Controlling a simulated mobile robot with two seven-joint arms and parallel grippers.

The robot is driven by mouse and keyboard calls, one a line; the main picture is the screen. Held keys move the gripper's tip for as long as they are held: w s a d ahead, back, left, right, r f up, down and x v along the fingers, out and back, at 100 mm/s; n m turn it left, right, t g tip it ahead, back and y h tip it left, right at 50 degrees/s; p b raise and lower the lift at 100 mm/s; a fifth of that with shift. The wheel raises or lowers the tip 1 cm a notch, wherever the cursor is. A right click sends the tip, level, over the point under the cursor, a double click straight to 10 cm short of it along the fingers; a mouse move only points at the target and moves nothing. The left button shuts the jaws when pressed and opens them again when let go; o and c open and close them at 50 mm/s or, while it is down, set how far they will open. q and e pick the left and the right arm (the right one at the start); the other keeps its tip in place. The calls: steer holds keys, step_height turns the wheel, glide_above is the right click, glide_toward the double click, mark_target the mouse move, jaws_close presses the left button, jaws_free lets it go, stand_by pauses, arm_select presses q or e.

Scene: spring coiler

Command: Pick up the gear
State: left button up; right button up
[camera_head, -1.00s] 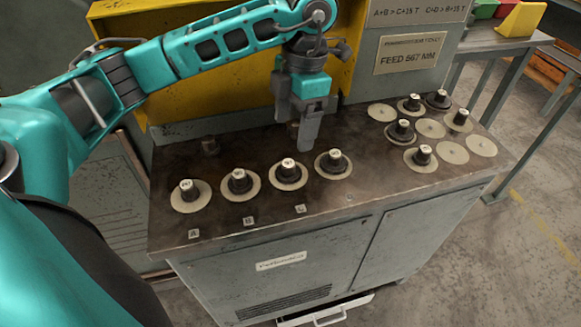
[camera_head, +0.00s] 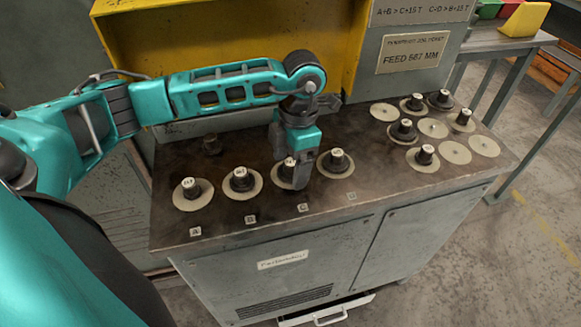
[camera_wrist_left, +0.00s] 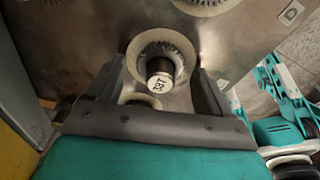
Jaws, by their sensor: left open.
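Several gears with dark hubs and pale, numbered tops stand in a row on the coiler's top. My left gripper (camera_head: 294,176) is over the third one from the left, with its fingers pointing down. That gear (camera_head: 289,161) is partly hidden by the fingers in the head view. In the left wrist view, a gear (camera_wrist_left: 161,47) with a toothed rim and dark hub shows between the open fingers of the left gripper (camera_wrist_left: 166,82). I cannot tell whether the fingers touch it.
Neighbouring gears stand close by, at left (camera_head: 241,180) and right (camera_head: 336,162). More gears and flat pale discs (camera_head: 455,152) are at the right of the top. A yellow panel (camera_head: 230,60) rises behind. The front strip with letter labels (camera_head: 303,208) is clear.

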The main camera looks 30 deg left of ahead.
mark_target(291, 161)
arm_select(q)
steer(key=c, duration=1.3)
steer(key=shift+r, duration=0.1)
step_height(291, 161, up, 20)
steer(key=p, duration=0.2)
steer(key=shift+p, duration=0.4)
